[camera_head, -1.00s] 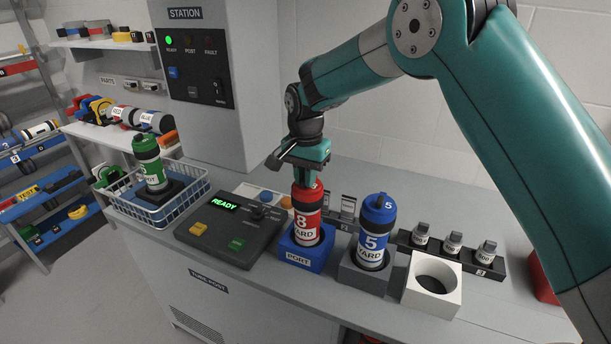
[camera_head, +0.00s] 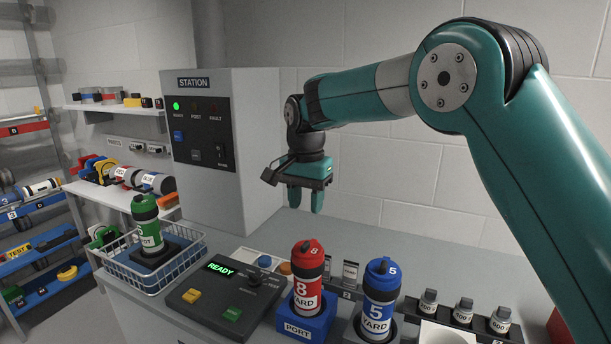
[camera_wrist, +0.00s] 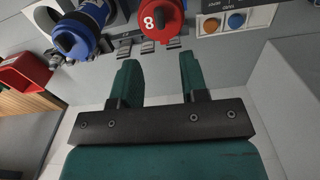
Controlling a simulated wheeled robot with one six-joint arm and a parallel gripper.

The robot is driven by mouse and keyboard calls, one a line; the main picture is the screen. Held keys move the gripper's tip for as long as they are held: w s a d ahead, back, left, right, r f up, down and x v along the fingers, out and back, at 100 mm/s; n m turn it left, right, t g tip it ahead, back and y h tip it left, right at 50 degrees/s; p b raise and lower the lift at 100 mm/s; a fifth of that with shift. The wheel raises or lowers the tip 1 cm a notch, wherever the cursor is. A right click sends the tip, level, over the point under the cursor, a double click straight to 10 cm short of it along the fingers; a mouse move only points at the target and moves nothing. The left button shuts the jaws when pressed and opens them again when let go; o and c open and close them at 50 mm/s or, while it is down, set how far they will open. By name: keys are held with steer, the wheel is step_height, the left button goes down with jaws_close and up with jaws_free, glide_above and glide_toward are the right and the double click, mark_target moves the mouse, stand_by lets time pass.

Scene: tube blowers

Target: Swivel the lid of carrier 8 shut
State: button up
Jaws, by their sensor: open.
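Carrier 8 (camera_head: 307,284) is a red tube with a black band and a white YARD label. It stands upright in the blue PORT block (camera_head: 306,318). Its red lid (camera_head: 307,252) sits on top, and in the wrist view the lid marked 8 (camera_wrist: 160,20) shows at the top; whether it is fully shut I cannot tell. My gripper (camera_head: 305,198) hangs above and behind carrier 8, apart from it, fingers pointing down. It is open and empty, and its two green fingers show apart in the wrist view (camera_wrist: 157,78).
Blue carrier 5 (camera_head: 378,300) stands just right of carrier 8. A control box (camera_head: 225,298) reading READY lies to the left. A green carrier (camera_head: 148,225) stands in a wire basket (camera_head: 186,262). Small labelled bottles (camera_head: 463,311) stand at right. Air around my gripper is clear.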

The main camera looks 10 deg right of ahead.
step_height(320, 180, up, 8)
steer(key=shift+f, duration=0.15)
stand_by(0.3)
steer(key=s+d+f+n+y, duration=0.1)
steer(key=s+n, duration=0.4)
steer(key=s, duration=0.6)
steer(key=s+f+n+y, duration=0.1)
steer(key=s+f+n, duration=0.2)
steer(key=s, duration=0.9)
steer(key=s+d+f+n+y, duration=0.1)
steer(key=s+n, duration=0.5)
steer(key=s, duration=0.6)
step_height(320, 180, down, 2)
steer(key=shift+d+f+n+y+b, duration=0.1)
steer(key=shift+d+n+y+b, duration=0.25)
steer(key=shift+y, duration=0.25)
steer(key=shift+o, duration=0.2)
